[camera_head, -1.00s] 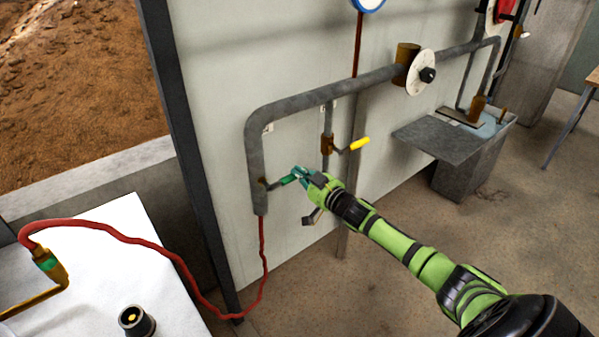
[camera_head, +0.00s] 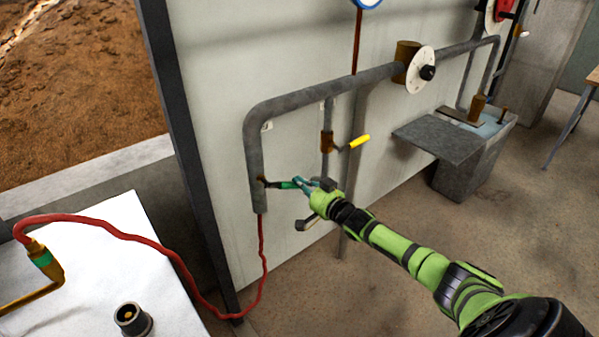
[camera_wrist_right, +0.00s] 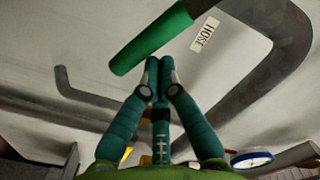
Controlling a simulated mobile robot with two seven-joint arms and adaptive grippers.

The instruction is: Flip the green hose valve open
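The green hose valve handle (camera_head: 289,184) sticks out to the right from the lower end of the grey pipe (camera_head: 256,170) on the wall, lying about level. In the right wrist view the green handle (camera_wrist_right: 150,38) crosses above the fingertips, and a "HOSE" label (camera_wrist_right: 205,35) is on the wall behind it. My right gripper (camera_head: 306,184) is at the handle's free end. In its wrist view its fingertips (camera_wrist_right: 158,64) are together with nothing between them, very close to the handle; I cannot tell whether they touch it. My left gripper is not in view.
A yellow valve handle (camera_head: 359,142) is up and right of the gripper. A red hose (camera_head: 150,243) runs from the pipe to the white table (camera_head: 80,300), where a black round fitting (camera_head: 132,319) stands.

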